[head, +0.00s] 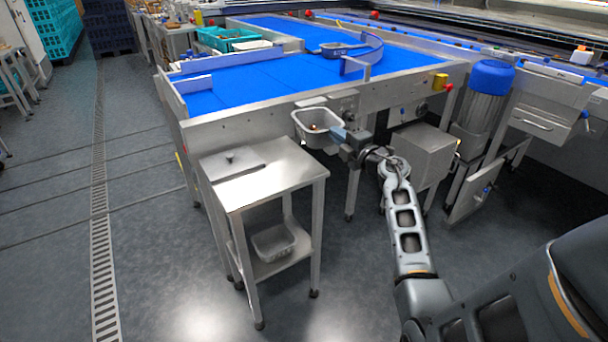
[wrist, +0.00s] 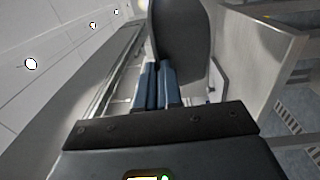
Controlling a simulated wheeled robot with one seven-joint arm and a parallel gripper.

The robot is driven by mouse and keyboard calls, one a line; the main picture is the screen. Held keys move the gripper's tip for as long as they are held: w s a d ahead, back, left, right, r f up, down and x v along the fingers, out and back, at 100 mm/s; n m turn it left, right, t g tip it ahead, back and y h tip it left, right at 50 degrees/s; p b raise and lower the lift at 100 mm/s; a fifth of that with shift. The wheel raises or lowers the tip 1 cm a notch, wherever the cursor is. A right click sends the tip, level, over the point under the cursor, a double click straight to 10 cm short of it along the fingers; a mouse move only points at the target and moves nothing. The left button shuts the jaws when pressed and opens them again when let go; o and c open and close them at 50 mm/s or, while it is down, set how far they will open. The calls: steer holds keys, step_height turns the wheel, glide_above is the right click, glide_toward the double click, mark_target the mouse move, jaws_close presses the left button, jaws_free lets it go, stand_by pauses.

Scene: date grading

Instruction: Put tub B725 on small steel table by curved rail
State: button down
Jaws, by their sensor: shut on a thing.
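A light grey tub (head: 312,130) with a few small brown things inside hangs in the air beside the conveyor's front side. My gripper (head: 341,137) is shut on its right-hand rim. In the wrist view the blue-grey fingers (wrist: 158,85) close on the tub's wall, which looks dark (wrist: 181,42). No label can be read. The small steel table (head: 285,178) stands left of and nearer than the tub. The curved rail (head: 372,58) stands on the blue belt behind.
A flat steel plate with a knob (head: 228,165) lies on the table's back left; the front and right of the top are bare. Another tub (head: 273,243) sits on the lower shelf. A tub (head: 338,50) rests on the belt by the rail. A steel box (head: 424,152) is right of my gripper.

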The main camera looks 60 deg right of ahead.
steer(key=w+a+f+b, duration=0.3)
steer(key=a+f, duration=0.3)
steer(key=f, duration=0.2)
steer(key=shift+w+a+f+b, duration=0.35)
steer(key=shift+a+b, duration=0.05)
steer(key=shift+b, duration=0.2)
steer(key=shift+f, duration=0.15)
steer(key=c, duration=1.3)
jaws_free()
steer(key=v, duration=1.2)
